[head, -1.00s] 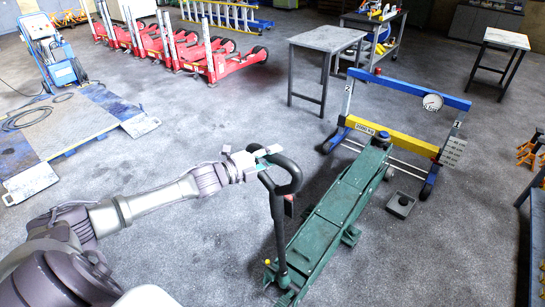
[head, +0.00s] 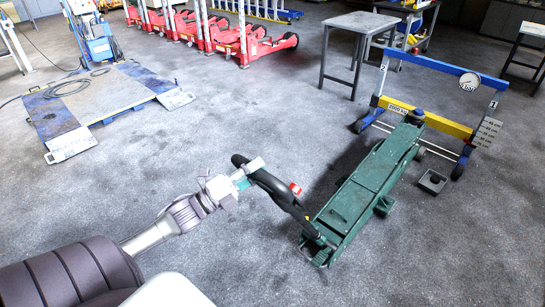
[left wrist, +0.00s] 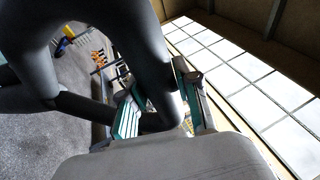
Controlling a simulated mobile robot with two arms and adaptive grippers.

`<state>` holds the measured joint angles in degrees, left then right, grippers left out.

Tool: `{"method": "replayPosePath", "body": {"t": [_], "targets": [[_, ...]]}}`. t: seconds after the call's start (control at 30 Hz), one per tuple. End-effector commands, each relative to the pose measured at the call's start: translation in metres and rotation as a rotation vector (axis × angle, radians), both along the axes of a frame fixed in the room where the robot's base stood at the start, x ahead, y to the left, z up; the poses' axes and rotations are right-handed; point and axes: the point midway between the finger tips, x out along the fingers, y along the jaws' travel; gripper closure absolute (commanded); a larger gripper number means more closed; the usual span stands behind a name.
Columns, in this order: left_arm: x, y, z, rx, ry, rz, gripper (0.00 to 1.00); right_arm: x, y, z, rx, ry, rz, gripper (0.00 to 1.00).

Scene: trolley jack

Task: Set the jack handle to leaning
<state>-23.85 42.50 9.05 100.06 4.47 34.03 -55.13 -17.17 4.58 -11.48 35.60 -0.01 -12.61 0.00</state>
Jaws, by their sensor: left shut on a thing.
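The green trolley jack (head: 350,205) stands on the grey floor right of centre in the head view. Its black handle (head: 282,194) leans well over to the left from the jack's near end, with a loop grip at its top. My left gripper (head: 250,172) is shut on the loop grip. In the left wrist view the dark handle (left wrist: 100,50) fills the upper left, and the left gripper (left wrist: 160,110) has its teal-padded fingers on either side of the grip bar. My right gripper is not in view.
A blue and yellow frame with a gauge (head: 469,81) stands at the jack's far end. A small dark box (head: 432,181) lies beside the jack. A grey table (head: 362,24) and red jacks (head: 240,45) stand farther back.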

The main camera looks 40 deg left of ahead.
Motion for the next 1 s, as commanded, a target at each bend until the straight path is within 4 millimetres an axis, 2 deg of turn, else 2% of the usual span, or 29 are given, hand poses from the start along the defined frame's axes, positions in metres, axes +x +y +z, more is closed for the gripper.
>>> {"method": "replayPosePath", "body": {"t": [0.03, 0.2, 0.4, 0.6, 0.97, 1.0], "targets": [[-0.013, 0.001, -0.014, -0.005, -0.020, 0.000, 1.00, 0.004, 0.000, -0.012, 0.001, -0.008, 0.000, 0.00], [-0.046, 0.004, -0.034, -0.008, -0.070, 0.000, 1.00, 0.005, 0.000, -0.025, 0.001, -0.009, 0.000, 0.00], [-0.071, 0.006, -0.049, -0.007, -0.105, -0.002, 1.00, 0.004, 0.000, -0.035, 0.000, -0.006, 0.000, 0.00], [-0.080, 0.006, -0.054, -0.008, -0.119, -0.003, 1.00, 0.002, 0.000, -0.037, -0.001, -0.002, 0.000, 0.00], [-0.081, 0.006, -0.054, -0.008, -0.119, -0.003, 1.00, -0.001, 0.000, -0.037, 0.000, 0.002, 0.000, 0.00], [-0.081, 0.006, -0.054, -0.008, -0.119, -0.003, 0.64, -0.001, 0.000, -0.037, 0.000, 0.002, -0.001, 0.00]]}}
